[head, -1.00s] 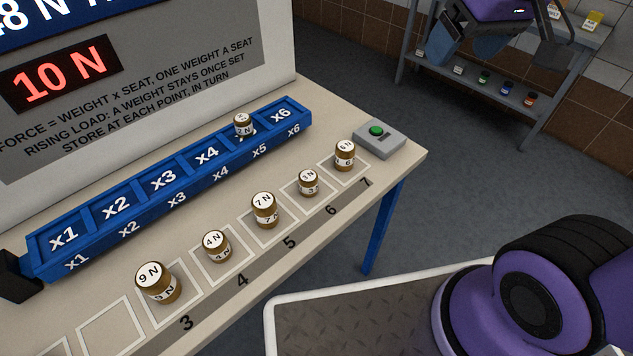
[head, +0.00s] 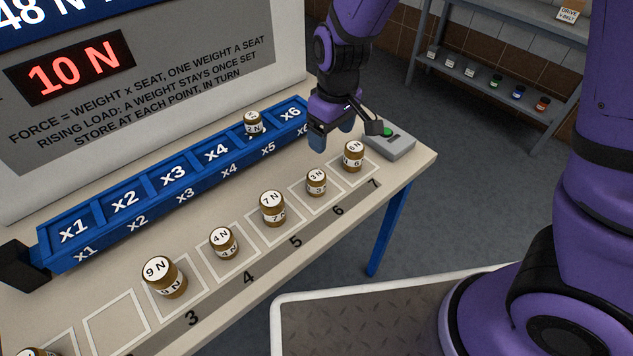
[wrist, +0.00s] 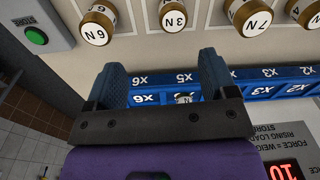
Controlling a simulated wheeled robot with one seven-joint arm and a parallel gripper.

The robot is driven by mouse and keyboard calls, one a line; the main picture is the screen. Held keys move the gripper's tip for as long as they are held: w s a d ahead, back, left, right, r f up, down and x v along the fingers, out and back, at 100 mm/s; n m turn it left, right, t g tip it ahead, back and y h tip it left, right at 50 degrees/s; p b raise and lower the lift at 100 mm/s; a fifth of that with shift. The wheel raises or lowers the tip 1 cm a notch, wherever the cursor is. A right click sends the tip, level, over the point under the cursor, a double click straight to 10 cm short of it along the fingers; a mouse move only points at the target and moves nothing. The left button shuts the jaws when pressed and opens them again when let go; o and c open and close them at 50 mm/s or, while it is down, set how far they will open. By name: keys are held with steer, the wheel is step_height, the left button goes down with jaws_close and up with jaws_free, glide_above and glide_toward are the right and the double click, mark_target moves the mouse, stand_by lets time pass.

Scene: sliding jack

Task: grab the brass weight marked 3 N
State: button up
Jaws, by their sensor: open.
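The brass weight marked 3 N (head: 316,182) stands upright in the outlined square by the number 6, between the 7 N weight (head: 273,208) and the weight by the 7 (head: 353,156). In the wrist view the 3 N weight (wrist: 173,16) is at the top, upside down, beyond my fingertips. My gripper (head: 331,140) is open and empty, pointing down above the table behind the 3 N weight, near the x6 end of the blue rail. It touches no weight. In the wrist view its two blue fingers (wrist: 163,66) stand apart over the rail.
The blue rail (head: 75,232) has seats x1 to x6; a 2 N weight (head: 253,122) sits in x5. A grey box with a green button (head: 390,143) is right of my gripper. The 4 N (head: 224,242) and 9 N (head: 163,277) weights stand further left.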

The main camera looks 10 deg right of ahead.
glide_above(317, 175)
steer(key=shift+n+h, duration=0.3)
steer(key=shift+n, duration=0.1)
steer(key=f, duration=0.5)
steer(key=shift+s+d, duration=0.15)
steer(key=shift+d, duration=0.1)
step_height(317, 175, down, 5)
steer(key=shift+a+f, duration=0.15)
steer(key=shift+f, duration=1.25)
steer(key=shift+a+f, duration=0.15)
steer(key=shift+f, duration=1.2)
steer(key=c, duration=1.2)
steer(key=shift+r, duration=0.2)
